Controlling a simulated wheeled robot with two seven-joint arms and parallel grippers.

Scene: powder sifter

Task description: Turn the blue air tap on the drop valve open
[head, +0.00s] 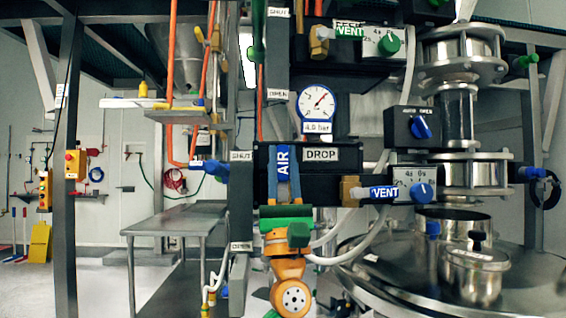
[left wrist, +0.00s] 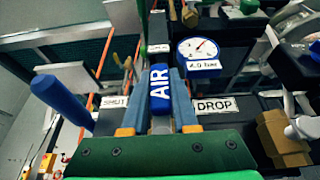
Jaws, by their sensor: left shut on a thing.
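The blue air tap (head: 283,163), lettered AIR, is on the black DROP valve panel (head: 320,155), below the gauge (head: 317,103). Its lettering runs upright. My left gripper (head: 283,172) comes up from below, and its two grey-blue fingers stand on either side of the tap, shut on it. A SHUT label (head: 241,156) and an OPEN label (head: 241,246) are on the post to the left. My right gripper is not in view.
A blue VENT tap (head: 384,193) and a blue knob (head: 423,191) are close on the right. A green VENT tap (head: 351,31) is above. Another blue handle (head: 216,169) sticks out on the left. Steel tables (head: 172,222) stand further left.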

